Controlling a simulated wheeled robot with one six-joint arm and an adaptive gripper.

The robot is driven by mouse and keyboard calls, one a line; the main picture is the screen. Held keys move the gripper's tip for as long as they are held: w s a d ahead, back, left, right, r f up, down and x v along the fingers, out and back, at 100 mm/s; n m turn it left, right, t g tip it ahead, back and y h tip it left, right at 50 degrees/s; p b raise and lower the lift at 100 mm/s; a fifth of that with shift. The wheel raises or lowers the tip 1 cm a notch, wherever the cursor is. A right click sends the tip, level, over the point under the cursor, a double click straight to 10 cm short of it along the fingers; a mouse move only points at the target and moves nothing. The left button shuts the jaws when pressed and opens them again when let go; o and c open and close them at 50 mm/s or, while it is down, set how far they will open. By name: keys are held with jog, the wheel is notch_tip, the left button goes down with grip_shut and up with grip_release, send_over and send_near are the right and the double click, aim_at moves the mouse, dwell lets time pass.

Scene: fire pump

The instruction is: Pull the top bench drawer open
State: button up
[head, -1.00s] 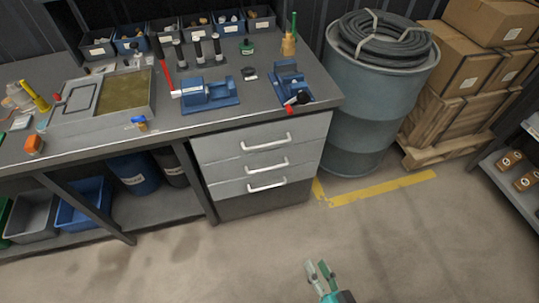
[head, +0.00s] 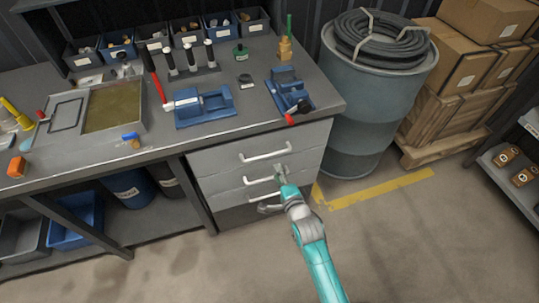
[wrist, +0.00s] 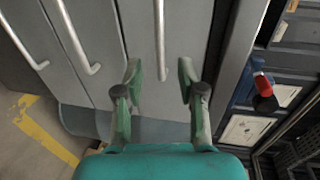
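The bench drawer unit has three stacked grey drawers with pale bar handles. The top drawer (head: 225,159) looks shut in the head view. Its handle (head: 265,152) is uncovered there; in the wrist view, turned sideways, this handle (wrist: 160,38) lies between the lines of my two fingers. My gripper (head: 281,173) is open and empty in front of the drawers, and overlaps the middle handle in the head view. In the wrist view my gripper (wrist: 159,73) has its fingertips apart, one either side of the top handle's end. Whether they reach around it cannot be told.
The bench top (head: 240,118) overhangs the drawers and bears a blue vise (head: 288,90) with a red-ended handle near its edge. A blue-grey drum (head: 365,110) stands right of the drawers. Floor in front is clear.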

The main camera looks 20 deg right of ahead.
aim_at(270, 154)
jog(key=x, duration=1)
jog(key=shift+w, duration=0.3)
grip_shut()
